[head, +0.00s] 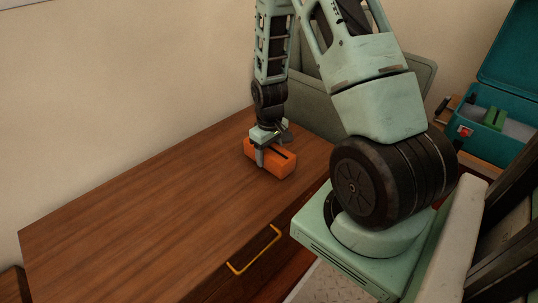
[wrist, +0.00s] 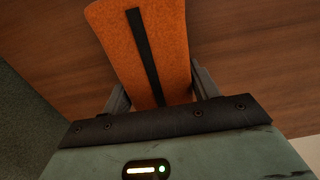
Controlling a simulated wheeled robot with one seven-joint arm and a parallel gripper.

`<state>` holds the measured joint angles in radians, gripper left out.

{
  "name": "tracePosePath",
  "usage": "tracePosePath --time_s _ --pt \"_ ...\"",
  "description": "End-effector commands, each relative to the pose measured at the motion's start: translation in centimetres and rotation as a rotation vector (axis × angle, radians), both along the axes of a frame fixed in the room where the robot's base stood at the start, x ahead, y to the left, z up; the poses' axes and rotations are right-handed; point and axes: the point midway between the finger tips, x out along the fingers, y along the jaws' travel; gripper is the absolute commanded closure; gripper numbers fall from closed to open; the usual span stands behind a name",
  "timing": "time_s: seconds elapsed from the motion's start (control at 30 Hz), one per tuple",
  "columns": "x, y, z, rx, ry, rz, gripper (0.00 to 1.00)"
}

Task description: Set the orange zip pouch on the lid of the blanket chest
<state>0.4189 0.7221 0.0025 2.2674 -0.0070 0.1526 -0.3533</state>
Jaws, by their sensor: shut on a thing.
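The orange zip pouch (head: 272,160) has a dark zip strip along its top. My gripper (head: 269,150) points down over it in the head view and is shut on it, one finger on each side. In the wrist view the pouch (wrist: 150,50) lies between the two fingers (wrist: 160,95), with wood behind it. The pouch is at the far right end of a brown wooden top (head: 150,215) with a yellow handle on its front. I cannot tell for sure if the pouch touches the wood.
A grey-green open box (head: 330,105) stands just beyond the wooden top.

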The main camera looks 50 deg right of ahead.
Motion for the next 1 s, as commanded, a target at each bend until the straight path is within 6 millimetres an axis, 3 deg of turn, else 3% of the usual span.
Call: tracePosePath --time_s 0.3,0.33,0.4,0.77,1.0 --pt "0.0 0.0 -0.2 0.000 -0.001 0.000 0.69" --pt "0.0 0.0 -0.2 0.000 -0.001 -0.001 0.35" --pt "0.0 0.0 -0.1 0.000 -0.001 -0.001 0.18" --pt "0.0 0.0 0.5 -0.001 -0.002 0.000 0.18" --pt "0.1 0.0 4.8 -0.001 -0.004 -0.001 0.18"
